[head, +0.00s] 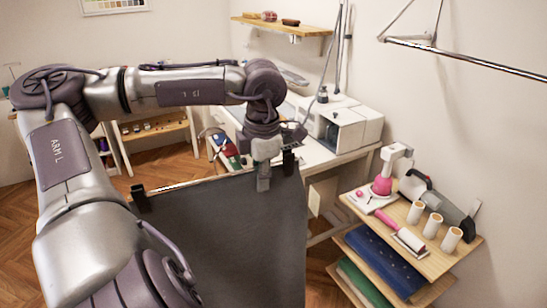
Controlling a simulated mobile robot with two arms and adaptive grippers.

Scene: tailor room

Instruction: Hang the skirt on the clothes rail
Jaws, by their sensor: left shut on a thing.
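The skirt (230,235) is a dark grey cloth hanging in the front middle of the head view. Black clips (140,198) grip its top edge near both ends, with a thin pale bar between them. My left gripper (263,180) points down at the skirt's top edge, near the right clip, and is shut there on the skirt or its hanger; its fingers hide the exact contact. The clothes rail (470,62) is a bare metal bar on the right wall, higher than and to the right of the skirt. My right gripper is out of view.
A wooden shelf unit (462,258) with spools, a lint roller and folded cloths stands at the right, below the rail. A white table (335,158) with machines is behind the skirt. A wall shelf (285,25) is at the back. The space just below the rail looks clear.

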